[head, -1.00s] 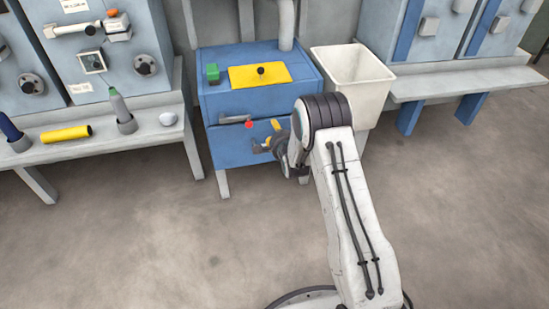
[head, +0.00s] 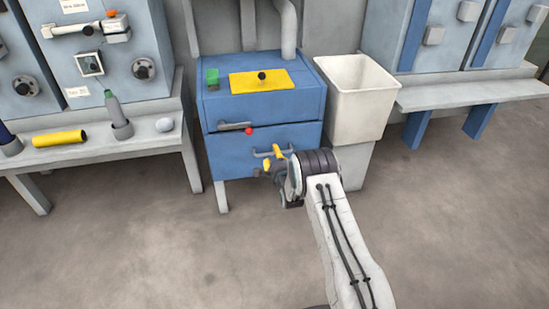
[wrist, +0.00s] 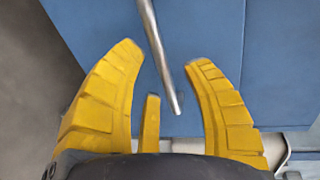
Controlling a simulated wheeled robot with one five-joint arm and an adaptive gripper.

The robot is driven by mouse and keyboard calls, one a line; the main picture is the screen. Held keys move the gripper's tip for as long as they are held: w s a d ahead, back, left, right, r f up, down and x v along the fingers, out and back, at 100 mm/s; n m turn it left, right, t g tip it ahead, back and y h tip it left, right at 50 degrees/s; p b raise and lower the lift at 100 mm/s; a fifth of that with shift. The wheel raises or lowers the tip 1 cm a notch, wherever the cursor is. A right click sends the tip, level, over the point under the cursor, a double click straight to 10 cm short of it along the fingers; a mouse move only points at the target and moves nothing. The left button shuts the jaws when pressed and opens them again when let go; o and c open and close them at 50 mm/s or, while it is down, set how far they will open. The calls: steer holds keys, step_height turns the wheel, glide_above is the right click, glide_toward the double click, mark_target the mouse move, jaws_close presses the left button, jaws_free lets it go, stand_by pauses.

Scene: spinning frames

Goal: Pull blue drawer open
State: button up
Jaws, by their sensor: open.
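The blue drawer cabinet (head: 225,100) stands at the centre of the head view. Its upper front has a grey bar handle (head: 235,126) and a red knob (head: 250,131). The lower blue drawer (head: 228,158) has a grey handle (head: 262,154), partly hidden by my gripper (head: 273,159). In the wrist view, a grey metal bar (wrist: 160,55) runs between the yellow fingers of my gripper (wrist: 166,55). The fingers are spread, with a gap on each side of the bar. The drawers look closed.
A white bin (head: 352,100) stands close on the right. A bench (head: 90,145) is at the left. The floor in front is clear.

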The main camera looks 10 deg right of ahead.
steer(key=shift+b+x, duration=0.35)
steer(key=shift+x, duration=0.65)
steer(key=shift+c, duration=0.3)
jaws_close()
